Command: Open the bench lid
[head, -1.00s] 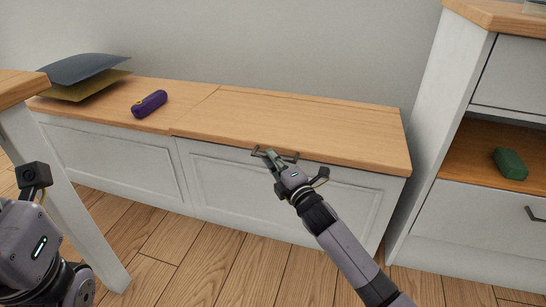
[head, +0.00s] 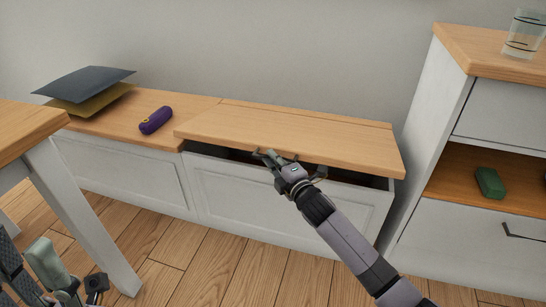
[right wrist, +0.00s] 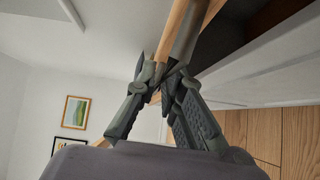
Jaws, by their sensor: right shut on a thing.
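The bench lid (head: 290,128) is a light wood board over the right part of the white bench (head: 285,207). Its front edge is raised a little, with a dark gap showing under it. My right gripper (head: 268,156) is shut on the dark lid handle (head: 315,168) at the lid's front edge. In the right wrist view the fingers (right wrist: 160,80) close together at the lid's edge, hiding most of the handle. My left gripper (head: 32,262) is partly in view at the bottom left, away from the bench, and its opening is unclear.
A purple case (head: 156,120) and stacked dark and yellow sheets (head: 85,85) lie on the fixed left bench top, beside the lid. A table (head: 30,130) stands at left. A cabinet (head: 425,150) with a green block (head: 489,183) and a glass (head: 523,35) stands at right.

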